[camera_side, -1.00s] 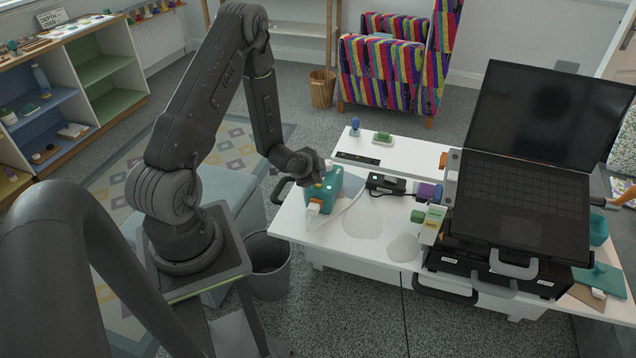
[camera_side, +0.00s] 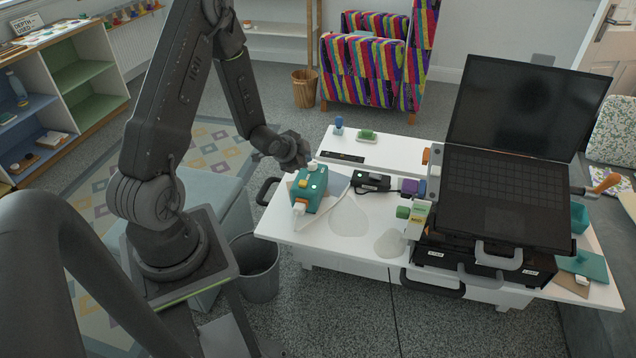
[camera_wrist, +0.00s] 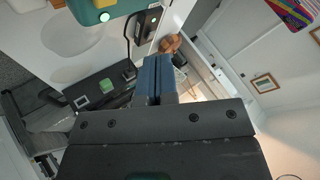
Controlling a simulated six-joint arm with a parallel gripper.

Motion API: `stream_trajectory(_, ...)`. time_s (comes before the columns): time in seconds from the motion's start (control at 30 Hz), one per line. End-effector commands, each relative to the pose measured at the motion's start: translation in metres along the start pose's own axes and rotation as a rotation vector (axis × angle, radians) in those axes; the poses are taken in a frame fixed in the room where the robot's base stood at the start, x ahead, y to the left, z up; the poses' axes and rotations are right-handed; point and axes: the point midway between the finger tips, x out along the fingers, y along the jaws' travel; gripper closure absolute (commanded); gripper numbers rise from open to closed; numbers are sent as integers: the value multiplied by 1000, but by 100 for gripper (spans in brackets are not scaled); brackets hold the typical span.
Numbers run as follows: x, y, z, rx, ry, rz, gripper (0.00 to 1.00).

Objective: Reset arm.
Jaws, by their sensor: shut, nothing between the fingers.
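My gripper (camera_side: 294,152) hangs just above and behind the teal box (camera_side: 311,192) on the white table, seen in the side view. A gap shows between the gripper and the box. In the wrist view the two blue fingers of my gripper (camera_wrist: 157,77) lie together with nothing between them. The teal box also shows at the top edge of the wrist view (camera_wrist: 98,12), clear of the fingers. The fingertips are too small to make out in the side view.
The white table (camera_side: 325,240) carries a black device (camera_side: 372,182), small coloured blocks (camera_side: 410,213) and an open laptop (camera_side: 500,195) on black cases at right. A grey bin (camera_side: 257,270) stands below the table's left edge. The air above the box is free.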

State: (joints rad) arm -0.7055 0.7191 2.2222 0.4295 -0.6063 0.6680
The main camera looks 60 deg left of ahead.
Motion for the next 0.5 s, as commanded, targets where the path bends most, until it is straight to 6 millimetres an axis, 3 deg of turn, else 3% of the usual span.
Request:
stream_trajectory(0.17, -32, -12, -45, -25, -27, 2, 100)
stream_trajectory(0.3, -79, -12, -90, -85, -64, 16, 100)
stream_trajectory(0.5, -157, 6, -138, -198, -102, 54, 100)
